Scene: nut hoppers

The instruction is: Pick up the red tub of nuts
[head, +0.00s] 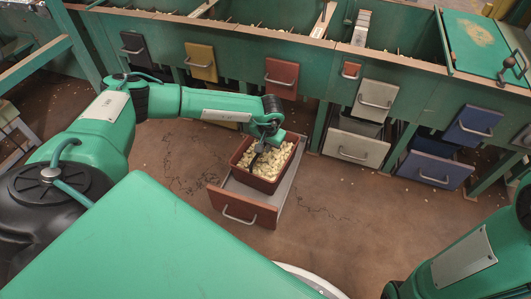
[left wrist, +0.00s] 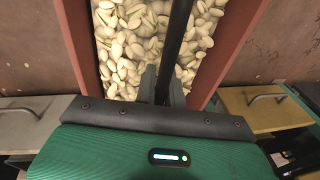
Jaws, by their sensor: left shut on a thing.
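The red tub of nuts (head: 257,182) sits in a pulled-out drawer with a red-brown front (head: 240,207), low in front of the green hopper bench. Pale nuts in shells fill it. In the left wrist view the tub's red walls (left wrist: 230,58) stand on both sides of the nuts, with a dark bar (left wrist: 180,30) running over them. My left gripper (head: 260,150) is over the tub, pointing down. In the left wrist view its fingers (left wrist: 163,82) are shut on the dark bar, which looks like the tub's handle. My right gripper is out of frame.
The bench (head: 330,55) crosses the back with drawers of several colours. A grey drawer (head: 357,147) and a blue drawer (head: 434,169) are low on the right. The brown floor (head: 350,215) in front is clear apart from small scattered bits.

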